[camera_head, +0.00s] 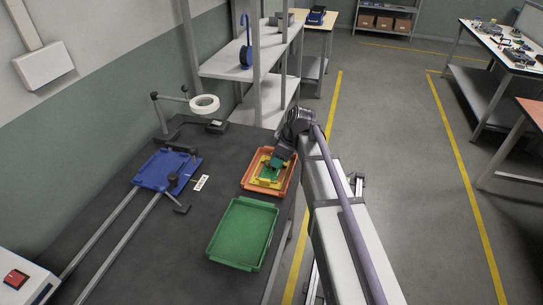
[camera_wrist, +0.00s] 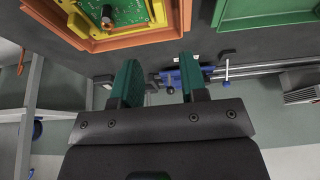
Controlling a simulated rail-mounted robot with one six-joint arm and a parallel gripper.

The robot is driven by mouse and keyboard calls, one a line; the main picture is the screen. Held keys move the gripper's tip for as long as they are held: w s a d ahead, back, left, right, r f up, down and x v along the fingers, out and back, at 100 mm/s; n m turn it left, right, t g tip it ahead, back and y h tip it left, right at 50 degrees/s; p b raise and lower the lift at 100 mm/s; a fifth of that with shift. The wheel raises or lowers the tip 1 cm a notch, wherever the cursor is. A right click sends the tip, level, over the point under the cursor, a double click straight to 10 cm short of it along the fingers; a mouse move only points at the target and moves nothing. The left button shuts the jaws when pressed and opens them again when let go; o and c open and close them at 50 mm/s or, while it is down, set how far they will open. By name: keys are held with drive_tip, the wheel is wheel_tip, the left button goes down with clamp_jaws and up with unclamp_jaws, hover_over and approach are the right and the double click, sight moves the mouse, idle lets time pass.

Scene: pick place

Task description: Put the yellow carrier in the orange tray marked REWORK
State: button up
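The yellow carrier (camera_head: 264,183) holds a green circuit board and lies inside the orange tray (camera_head: 292,182) on the dark bench. In the wrist view the carrier (camera_wrist: 128,32) and the orange tray's rim (camera_wrist: 145,41) show at the upper left. No REWORK marking can be read on the tray. My gripper (camera_head: 280,157) is above the far right part of the orange tray and hides part of it. In the wrist view its two green fingers (camera_wrist: 159,66) stand apart with nothing between them; the carrier is beyond them, not gripped.
An empty green tray (camera_head: 243,232) lies just in front of the orange tray. To the left are a blue fixture (camera_head: 166,170) on rails, a small white label (camera_head: 201,183) and a stand with a white ring (camera_head: 204,104). Grey shelving (camera_head: 243,66) stands behind the bench.

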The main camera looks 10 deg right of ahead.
drive_tip(key=s+f+m+g+h, duration=0.1)
drive_tip(key=s+m+g+h, duration=0.1)
drive_tip(key=s+m, duration=1)
drive_tip(key=s+h, duration=0.1)
drive_tip(key=s, duration=0.7)
drive_tip(key=shift+a+h, duration=0.3)
drive_tip(key=shift+h, duration=0.1)
drive_tip(key=shift+s, duration=0.1)
